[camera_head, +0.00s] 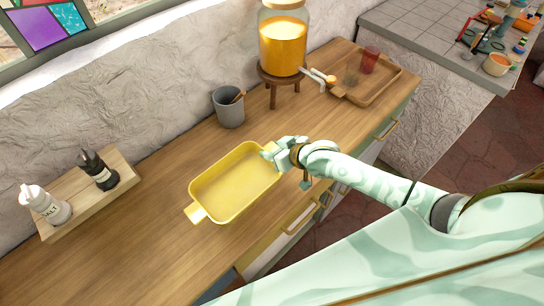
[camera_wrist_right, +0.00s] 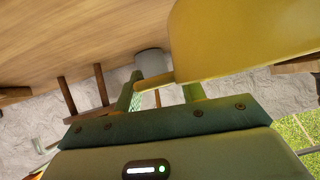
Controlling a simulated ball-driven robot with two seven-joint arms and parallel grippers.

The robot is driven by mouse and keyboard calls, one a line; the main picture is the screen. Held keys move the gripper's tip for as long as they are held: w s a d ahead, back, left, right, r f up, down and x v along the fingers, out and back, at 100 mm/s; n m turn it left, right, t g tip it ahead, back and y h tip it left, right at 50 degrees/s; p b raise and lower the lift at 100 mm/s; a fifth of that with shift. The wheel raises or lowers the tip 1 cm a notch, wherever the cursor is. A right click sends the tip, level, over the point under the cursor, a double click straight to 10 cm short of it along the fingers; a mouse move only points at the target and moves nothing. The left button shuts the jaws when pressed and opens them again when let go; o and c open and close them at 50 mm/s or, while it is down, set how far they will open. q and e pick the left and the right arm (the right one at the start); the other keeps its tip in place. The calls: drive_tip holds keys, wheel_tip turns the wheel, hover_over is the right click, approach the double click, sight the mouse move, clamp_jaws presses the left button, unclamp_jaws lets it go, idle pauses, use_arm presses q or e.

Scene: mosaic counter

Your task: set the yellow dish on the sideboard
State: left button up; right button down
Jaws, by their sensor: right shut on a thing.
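The yellow dish (camera_head: 236,180) is a rectangular baking dish with a tab handle at each short end. In the head view it appears level on or just over the wooden sideboard (camera_head: 150,232); I cannot tell whether its base touches. My right gripper (camera_head: 272,152) is shut on the dish's far right handle and partly hides it. In the right wrist view the dish (camera_wrist_right: 245,40) fills the upper right, and the right gripper's fingers (camera_wrist_right: 165,92) are at its handle. My left gripper is not in view.
A grey pot (camera_head: 229,107) and a drink jar (camera_head: 284,45) on a stool-like stand are behind the dish. A wooden tray (camera_head: 380,88) with cups is at the back right. Salt and pepper mills stand on a board (camera_head: 122,158) at left. The sideboard's near left is clear.

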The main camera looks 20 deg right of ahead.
drive_tip(key=w+f, duration=0.1)
drive_tip(key=w+d+f+b, duration=0.1)
drive_tip(key=shift+d+f, duration=0.1)
drive_tip(key=shift+f, duration=0.25)
drive_tip(key=f, duration=0.1)
drive_tip(key=f+b, duration=0.1)
drive_tip(key=f, duration=0.1)
drive_tip(key=shift+w+d+f, duration=0.2)
drive_tip(key=shift+f, duration=0.1)
drive_tip(key=c, duration=0.8)
unclamp_jaws()
drive_tip(key=shift+s, duration=0.1)
drive_tip(key=shift+c, duration=0.2)
drive_tip(key=p+v, duration=0.3)
drive_tip(key=v, duration=0.9)
drive_tip(key=shift+p, duration=0.3)
